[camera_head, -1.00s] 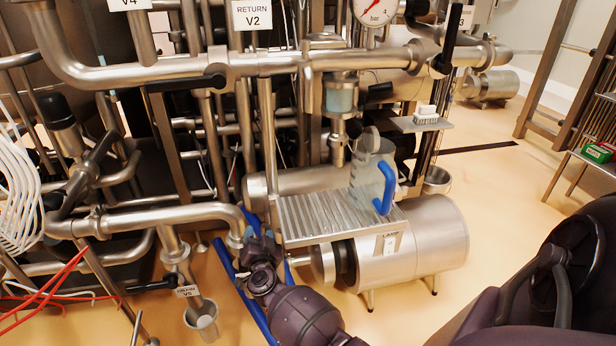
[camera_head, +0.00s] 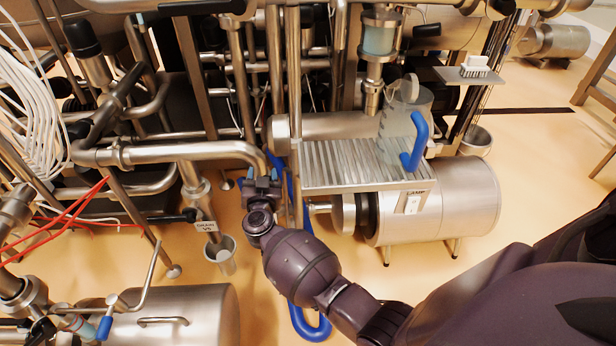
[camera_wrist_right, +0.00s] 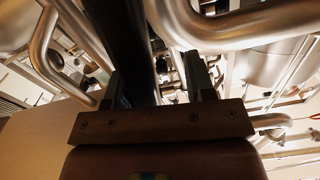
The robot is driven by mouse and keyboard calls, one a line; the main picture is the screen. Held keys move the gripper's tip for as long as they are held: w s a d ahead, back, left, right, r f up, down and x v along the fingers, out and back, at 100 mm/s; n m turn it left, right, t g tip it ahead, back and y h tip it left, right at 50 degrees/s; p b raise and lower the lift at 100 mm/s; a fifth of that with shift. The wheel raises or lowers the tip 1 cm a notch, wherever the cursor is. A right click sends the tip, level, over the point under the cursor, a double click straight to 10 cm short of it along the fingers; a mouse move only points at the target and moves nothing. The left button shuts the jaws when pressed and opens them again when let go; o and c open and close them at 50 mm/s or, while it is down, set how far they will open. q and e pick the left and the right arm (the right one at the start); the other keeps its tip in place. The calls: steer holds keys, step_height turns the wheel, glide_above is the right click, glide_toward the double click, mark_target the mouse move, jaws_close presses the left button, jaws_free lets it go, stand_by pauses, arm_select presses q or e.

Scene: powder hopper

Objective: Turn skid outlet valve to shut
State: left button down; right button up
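No label naming the skid outlet valve is readable, so I cannot tell which valve it is. A blue-tipped lever (camera_head: 105,327) sits on pipework at the lower left of the head view. A black handle (camera_head: 180,217) is beside a white tag (camera_head: 206,227) reading DRAIN above a small cup. My right gripper (camera_head: 262,178) is by the end of the bent steel pipe, left of the ribbed tray. In the wrist view its two fingers (camera_wrist_right: 158,85) stand apart, with a black bar (camera_wrist_right: 122,40) beyond or between them; contact is unclear. My left gripper is not in view.
The ribbed steel tray (camera_head: 345,165) carries a clear jug (camera_head: 405,125) with a blue handle. A steel motor (camera_head: 450,205) is beneath it. A blue hose (camera_head: 296,305) lies on the floor. A steel tank (camera_head: 190,310) is at the lower left. Red and white cables hang at the left.

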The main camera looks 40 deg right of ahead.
steer(key=shift+w+a+f+n+b, duration=0.15)
steer(key=shift+w+a+n+b, duration=0.05)
steer(key=shift+a+n+b, duration=0.2)
steer(key=shift+w+a+f+n+b, duration=0.2)
steer(key=shift+a+n, duration=0.1)
steer(key=shift+n, duration=0.2)
steer(key=r+p+v, duration=0.1)
steer(key=p+v, duration=0.3)
steer(key=v, duration=0.6)
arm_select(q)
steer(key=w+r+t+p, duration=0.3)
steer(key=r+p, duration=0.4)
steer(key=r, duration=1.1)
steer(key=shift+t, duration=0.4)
arm_select(e)
steer(key=s+r+n+t+y, duration=0.1)
steer(key=s+r+n+y, duration=0.1)
steer(key=s, duration=0.4)
steer(key=s+d+r+n+t+y, duration=0.1)
steer(key=s+r+n+y, duration=0.2)
steer(key=s, duration=0.3)
steer(key=s+r+n+t+y, duration=0.1)
steer(key=s+r+n+y, duration=0.1)
steer(key=s+y, duration=0.2)
steer(key=shift+s+d+r+y, duration=0.2)
steer(key=shift+s+r+y, duration=0.15)
steer(key=shift+s, duration=0.65)
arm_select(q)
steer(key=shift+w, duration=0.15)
